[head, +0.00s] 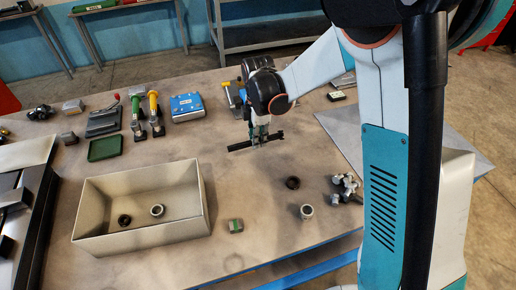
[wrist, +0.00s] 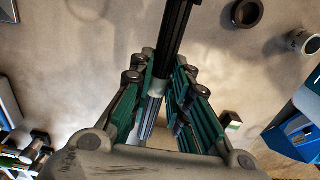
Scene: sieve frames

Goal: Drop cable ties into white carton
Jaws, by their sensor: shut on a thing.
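The cable ties (head: 242,146) are a long, thin black bundle. My gripper (head: 258,138) is shut on them near the middle of the table and points down. I cannot tell whether the bundle touches the table top. In the wrist view the black bundle (wrist: 177,32) runs up from between the fingers of my gripper (wrist: 160,82), with a pale band near the fingertips. The white carton (head: 205,200) is an open, off-white box at the front left of the table, apart from my gripper. A dark ring (head: 124,220) and a grey ring (head: 157,210) lie inside it.
A small green-topped block (head: 235,226), a black ring (head: 292,183), a metal ring (head: 307,211) and metal fittings (head: 346,186) lie right of the carton. A green tray (head: 105,148) and blue box (head: 187,106) stand behind it. Bare table separates carton and gripper.

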